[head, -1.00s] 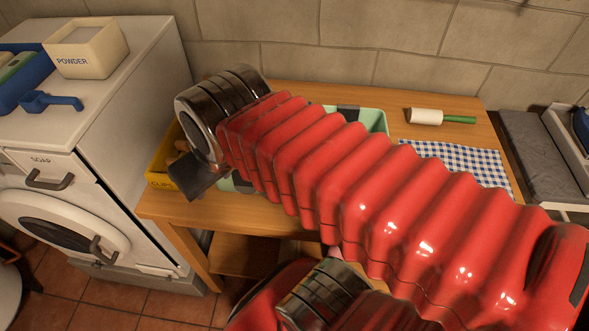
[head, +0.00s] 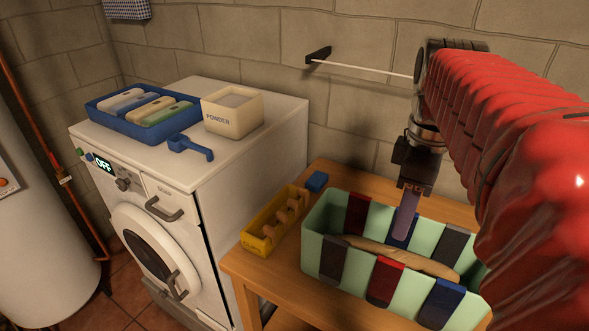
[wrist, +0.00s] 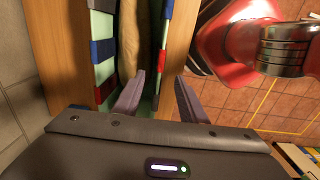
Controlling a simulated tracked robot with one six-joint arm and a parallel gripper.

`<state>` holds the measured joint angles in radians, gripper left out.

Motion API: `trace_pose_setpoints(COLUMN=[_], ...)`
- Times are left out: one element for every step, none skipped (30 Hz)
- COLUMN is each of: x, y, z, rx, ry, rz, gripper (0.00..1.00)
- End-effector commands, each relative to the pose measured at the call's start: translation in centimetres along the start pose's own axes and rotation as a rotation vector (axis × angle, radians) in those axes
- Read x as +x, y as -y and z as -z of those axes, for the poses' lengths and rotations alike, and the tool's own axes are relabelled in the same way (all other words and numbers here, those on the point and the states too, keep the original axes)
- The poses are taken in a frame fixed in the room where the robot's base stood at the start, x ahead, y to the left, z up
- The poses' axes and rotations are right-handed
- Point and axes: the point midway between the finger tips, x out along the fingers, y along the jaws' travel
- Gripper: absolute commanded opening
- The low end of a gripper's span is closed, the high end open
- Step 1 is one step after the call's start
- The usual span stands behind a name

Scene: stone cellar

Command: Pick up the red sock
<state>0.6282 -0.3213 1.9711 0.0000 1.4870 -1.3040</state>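A mint-green basket (head: 314,250) stands on the wooden table with striped socks or cloths over its rims. One red sock (head: 388,280) hangs over the front rim, between a grey and a blue one. Another dark red one (head: 357,212) hangs over the back rim. My gripper (head: 404,238) points down above the basket, its purple-grey fingers apart. In the wrist view the open gripper (wrist: 159,80) is empty, and the front red sock (wrist: 161,62) shows just ahead, between the fingertip lines. I cannot tell the height gap.
A long tan thing (head: 400,257) lies inside the basket. A yellow peg box (head: 262,238) and a small blue block (head: 317,181) are left of it. The washing machine (head: 160,215) carries a blue tray (head: 140,112), powder box (head: 232,112) and scoop (head: 190,146).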

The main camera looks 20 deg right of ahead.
Motion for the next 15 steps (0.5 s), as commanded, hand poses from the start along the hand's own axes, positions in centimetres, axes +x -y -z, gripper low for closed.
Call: trace_pose_setpoints(x=[-0.04, -0.07, -0.08, -0.09, -0.09, -0.08, -0.08, -0.08, -0.08, -0.06, -0.02, 0.10, 0.23, 0.42, 0.75], y=[-0.11, -0.13, -0.14, -0.13, -0.12, -0.11, -0.11, -0.11, -0.11, -0.10, -0.10, -0.09, -0.08, -0.08, -0.09], z=[-0.20, -0.24, -0.25, -0.24, -0.23, -0.21, -0.20, -0.20, -0.19, -0.18, -0.18, -0.17, -0.17, -0.16, -0.15], rx=[-0.004, -0.007, -0.010, -0.011, -0.011, -0.011, -0.011, -0.011, -0.011, -0.011, -0.011, -0.011, -0.011, -0.011, -0.011], ry=[0.001, 0.002, 0.002, 0.002, 0.002, 0.002, 0.002, 0.001, 0.002, 0.001, 0.002, 0.002, 0.002, 0.002, 0.002], rz=[0.005, 0.006, 0.007, 0.007, 0.006, 0.006, 0.006, 0.006, 0.006, 0.006, 0.006, 0.006, 0.006, 0.007, 0.006], gripper=[0.38, 0.38, 0.38, 0.38, 0.38, 0.38, 0.38, 0.38, 0.38, 0.38, 0.38, 0.38, 0.38, 0.38, 0.38])
